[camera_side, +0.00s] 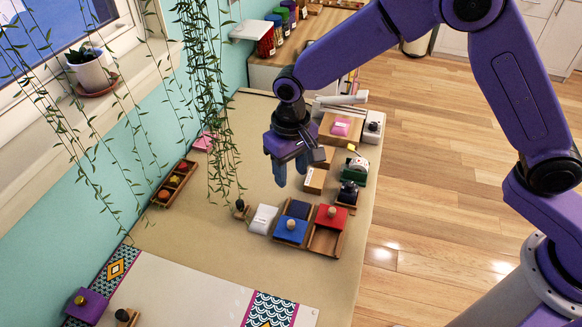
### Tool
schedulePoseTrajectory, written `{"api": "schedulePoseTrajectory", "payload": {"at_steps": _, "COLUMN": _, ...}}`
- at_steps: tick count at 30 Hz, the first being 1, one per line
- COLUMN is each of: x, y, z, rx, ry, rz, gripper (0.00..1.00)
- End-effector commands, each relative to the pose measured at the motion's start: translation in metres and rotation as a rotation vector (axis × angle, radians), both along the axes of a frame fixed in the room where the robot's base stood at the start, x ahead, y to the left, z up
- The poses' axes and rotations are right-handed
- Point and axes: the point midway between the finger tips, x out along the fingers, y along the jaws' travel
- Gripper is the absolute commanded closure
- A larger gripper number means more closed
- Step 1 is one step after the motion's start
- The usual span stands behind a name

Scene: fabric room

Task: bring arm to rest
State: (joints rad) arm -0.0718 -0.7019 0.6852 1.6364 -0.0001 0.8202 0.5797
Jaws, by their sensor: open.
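My gripper (290,172) hangs from my purple arm above the middle of the tan table (195,245). Its fingers point down and are open, with nothing seen between them. It is above and behind the wooden boxes with the blue lid (290,230) and the red lid (328,217), apart from them. My arm reaches in from the right side of the picture.
A white packet (262,219) lies left of the boxes. A wooden tray (174,184) holds small items by the wall. Hanging vines (212,110) drop close to my gripper's left. A purple-lidded box (87,304) stands front left. A patterned runner (190,292) covers the front.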

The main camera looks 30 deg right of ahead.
Motion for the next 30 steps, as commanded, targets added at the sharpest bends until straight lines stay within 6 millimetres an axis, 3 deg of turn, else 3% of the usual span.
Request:
{"api": "schedulePoseTrajectory", "payload": {"at_steps": 8, "x": -0.001, "y": -0.001, "z": 0.001, "rx": 0.001, "ry": -0.001, "rz": 0.004, "gripper": 0.53}}
{"api": "schedulePoseTrajectory", "payload": {"at_steps": 14, "x": -0.024, "y": -0.019, "z": 0.025, "rx": 0.005, "ry": -0.005, "rz": 0.092, "gripper": 0.53}}
{"api": "schedulePoseTrajectory", "payload": {"at_steps": 21, "x": -0.086, "y": -0.071, "z": 0.068, "rx": 0.012, "ry": -0.012, "rz": 0.31, "gripper": 0.53}}
{"api": "schedulePoseTrajectory", "payload": {"at_steps": 30, "x": -0.173, "y": -0.152, "z": 0.1, "rx": 0.016, "ry": -0.018, "rz": 0.588, "gripper": 0.53}}
